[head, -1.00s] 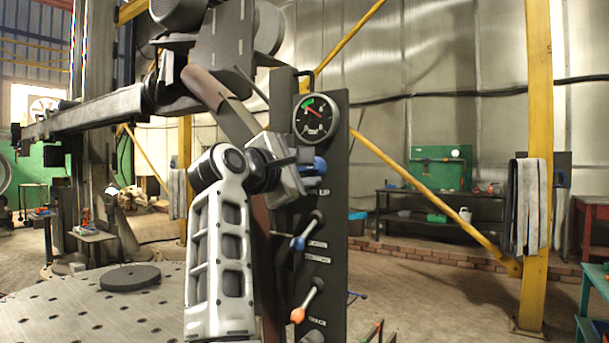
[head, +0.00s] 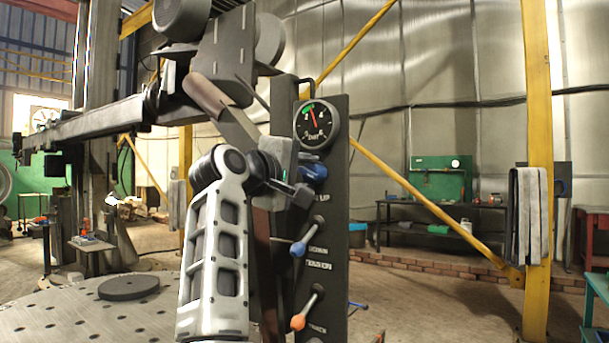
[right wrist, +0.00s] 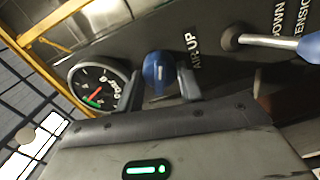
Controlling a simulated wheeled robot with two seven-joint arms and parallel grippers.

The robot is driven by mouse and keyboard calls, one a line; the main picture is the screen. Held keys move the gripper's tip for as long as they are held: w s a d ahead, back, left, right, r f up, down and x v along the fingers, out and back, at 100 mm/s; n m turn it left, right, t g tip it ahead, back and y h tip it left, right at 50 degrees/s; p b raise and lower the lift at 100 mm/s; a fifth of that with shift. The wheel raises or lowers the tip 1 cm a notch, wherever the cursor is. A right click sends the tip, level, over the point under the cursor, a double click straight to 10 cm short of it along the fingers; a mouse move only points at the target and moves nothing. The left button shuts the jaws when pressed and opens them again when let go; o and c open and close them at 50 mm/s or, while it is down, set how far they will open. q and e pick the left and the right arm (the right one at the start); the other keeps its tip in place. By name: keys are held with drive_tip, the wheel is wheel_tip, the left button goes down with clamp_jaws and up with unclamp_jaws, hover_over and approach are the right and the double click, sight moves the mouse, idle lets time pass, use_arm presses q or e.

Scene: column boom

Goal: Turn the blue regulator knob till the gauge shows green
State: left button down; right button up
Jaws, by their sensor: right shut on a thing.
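The blue regulator knob (head: 314,171) sits on a dark upright panel (head: 335,220), below the round gauge (head: 316,124). My right gripper (head: 303,180) is at the knob from the left and partly covers it. In the right wrist view the knob (right wrist: 157,70) stands between the dark fingers of my right gripper (right wrist: 161,88), which is shut on it. The gauge (right wrist: 99,86) also shows there. Its red needle points up and slightly left in the head view, at or close to the green band; the exact overlap is too small to tell. My left gripper is out of view.
Below the knob, a blue-tipped lever (head: 307,240) and an orange-tipped lever (head: 306,309) stick out of the panel. A round perforated table (head: 80,310) with a dark disc (head: 128,287) lies at lower left. A yellow post (head: 537,150) stands at right.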

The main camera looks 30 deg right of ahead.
idle(0.4)
drive_tip(key=o, duration=1)
